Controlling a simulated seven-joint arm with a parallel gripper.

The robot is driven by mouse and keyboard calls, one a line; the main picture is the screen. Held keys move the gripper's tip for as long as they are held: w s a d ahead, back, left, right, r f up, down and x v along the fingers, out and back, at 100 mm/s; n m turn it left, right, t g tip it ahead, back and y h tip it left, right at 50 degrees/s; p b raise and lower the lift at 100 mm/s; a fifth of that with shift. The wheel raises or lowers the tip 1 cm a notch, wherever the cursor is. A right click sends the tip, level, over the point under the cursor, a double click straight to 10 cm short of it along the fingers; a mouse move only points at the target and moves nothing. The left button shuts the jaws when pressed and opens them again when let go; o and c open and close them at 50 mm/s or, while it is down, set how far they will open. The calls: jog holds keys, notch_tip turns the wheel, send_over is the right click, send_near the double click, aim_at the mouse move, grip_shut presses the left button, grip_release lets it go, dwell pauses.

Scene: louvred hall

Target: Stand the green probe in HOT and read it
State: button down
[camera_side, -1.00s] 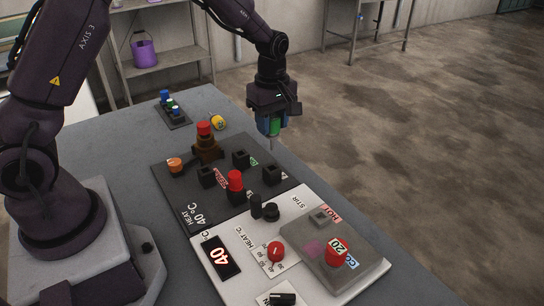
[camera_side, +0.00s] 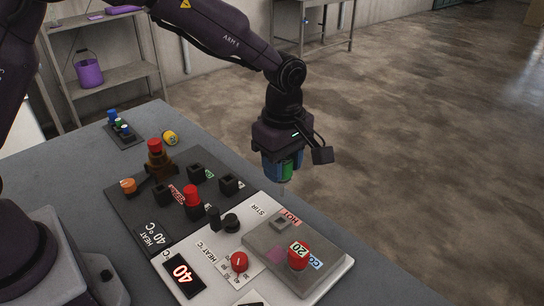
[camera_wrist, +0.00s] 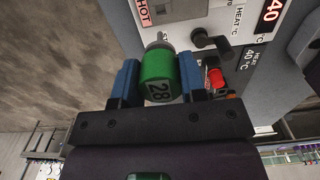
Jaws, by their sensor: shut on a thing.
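My gripper (camera_side: 284,168) has its blue fingers closed on the green probe (camera_wrist: 158,78), whose green cap reads 28. In the side view the green probe (camera_side: 287,174) hangs upright, its thin metal tip pointing down. It is above the bench, behind the HOT socket (camera_side: 281,222) and clear of it. The HOT socket is a small square hole in a grey block (camera_side: 325,272), beside a red HOT label, which also shows in the wrist view (camera_wrist: 146,12). A red probe (camera_side: 298,257) reading 20 stands in the same block, by the blue COLD label.
The pale panel has a red heat knob (camera_side: 238,262), a lit 40 display (camera_side: 182,275) and black stir knobs (camera_side: 231,222). Left of it, a dark board (camera_side: 125,210) carries several black sockets, a red-capped piece (camera_side: 192,195) and a brown stand (camera_side: 160,163). A small rack (camera_side: 126,138) stands behind.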

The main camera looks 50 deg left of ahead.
aim_at(281, 195)
jog(key=shift+f, duration=3.6)
jog(key=shift+f, duration=1.95)
jog(key=c, duration=0.6)
grip_release()
jog(key=shift+r, duration=2.55)
jog(key=shift+r, duration=0.1)
